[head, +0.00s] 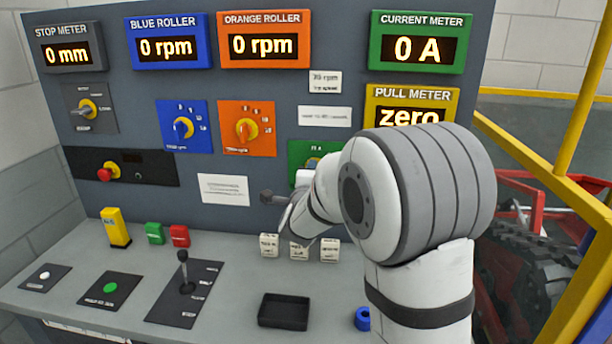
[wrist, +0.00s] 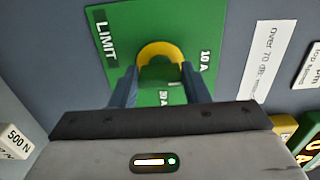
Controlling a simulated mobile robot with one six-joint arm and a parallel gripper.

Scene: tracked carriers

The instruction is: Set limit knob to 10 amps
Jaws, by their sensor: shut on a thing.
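The limit knob (wrist: 158,74) is green, with a yellow ring around it, on a green panel (wrist: 118,28) marked LIMIT. The panel carries a "10 A" mark right of the knob and another amp mark below it, partly covered. My gripper (wrist: 157,78) has one finger on each side of the knob and is shut on it. Which mark the knob points at is hidden. In the head view the green panel (head: 310,150) is mostly behind my arm. The current meter (head: 417,43) reads 0 A.
The pull meter (head: 410,108) reads zero, partly behind my arm. An orange roller knob (head: 246,129) and a blue one (head: 183,128) are to the left. Small white blocks (head: 269,245), a black tray (head: 284,311) and a lever (head: 184,270) are on the desk below. A yellow railing (head: 540,160) stands at right.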

